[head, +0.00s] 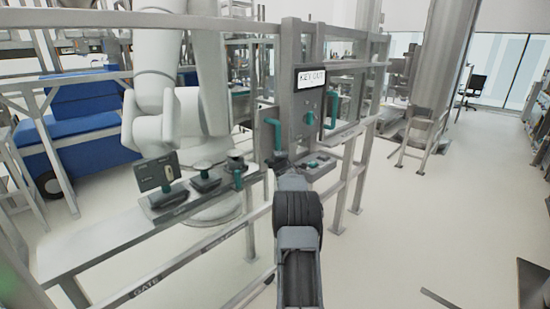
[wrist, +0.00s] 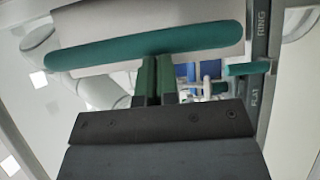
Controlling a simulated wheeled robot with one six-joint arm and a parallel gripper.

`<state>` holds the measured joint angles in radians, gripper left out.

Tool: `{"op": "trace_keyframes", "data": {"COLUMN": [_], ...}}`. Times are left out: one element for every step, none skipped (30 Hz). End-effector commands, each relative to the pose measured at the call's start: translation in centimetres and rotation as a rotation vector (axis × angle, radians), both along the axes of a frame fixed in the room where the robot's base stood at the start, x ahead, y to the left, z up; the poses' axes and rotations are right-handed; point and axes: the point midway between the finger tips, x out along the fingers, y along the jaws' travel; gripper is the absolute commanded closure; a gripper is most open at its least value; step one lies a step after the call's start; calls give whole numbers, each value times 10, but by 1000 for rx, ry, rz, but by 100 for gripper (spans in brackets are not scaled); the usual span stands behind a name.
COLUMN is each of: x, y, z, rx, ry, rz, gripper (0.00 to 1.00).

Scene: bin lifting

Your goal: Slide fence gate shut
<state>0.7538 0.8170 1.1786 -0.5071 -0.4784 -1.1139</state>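The grey fence gate (head: 125,288) has a lower rail marked GATE and runs from the lower left to the posts at centre. A teal handle (head: 273,133) is on the post side, left of the KEY OUT plate (head: 311,78). A second teal handle (head: 332,108) is right of it. My gripper (head: 281,158) is just below the left handle. In the wrist view, a long teal bar (wrist: 145,45) crosses just beyond my green fingertips (wrist: 156,62). The fingers are side by side, apparently shut with nothing between them. I cannot tell whether they touch the bar.
A ledge (head: 110,243) left of my gripper holds several dark devices with teal knobs. A white robot arm (head: 170,110) stands behind the fence, with a blue cabinet (head: 75,125) further left. The floor right of the fence is mostly clear, with a column (head: 437,60) behind.

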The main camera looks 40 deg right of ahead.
Motion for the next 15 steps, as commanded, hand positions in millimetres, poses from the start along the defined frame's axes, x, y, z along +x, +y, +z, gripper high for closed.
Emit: {"op": "trace_keyframes", "data": {"x": [-4, -4, -4, -5, -5, -6, -6, -6, -6, -6, -6, -7, -7, -8, -9], "y": [-5, -5, -4, -4, -3, -1, 2, 5, 9, 13, 18, 23, 27, 31, 36], "z": [2, 2, 1, 1, 0, 0, -1, -2, -3, -4, -4, -5, -5, -5, -5], "rx": [-1, -1, -1, -1, -1, -2, -1, -2, -2, -2, -3, -4, -6, -6, -6], "ry": [-3, -3, -4, -4, -4, -5, -4, -5, -5, -5, -5, -6, -6, -5, -5], "rz": [-10, -10, -11, -12, -12, -12, -11, -10, -9, -7, -5, -3, -3, -3, -2], "gripper": [100, 100, 100, 100, 100, 100, 100, 100, 100, 100, 100, 100, 100, 100, 100]}}
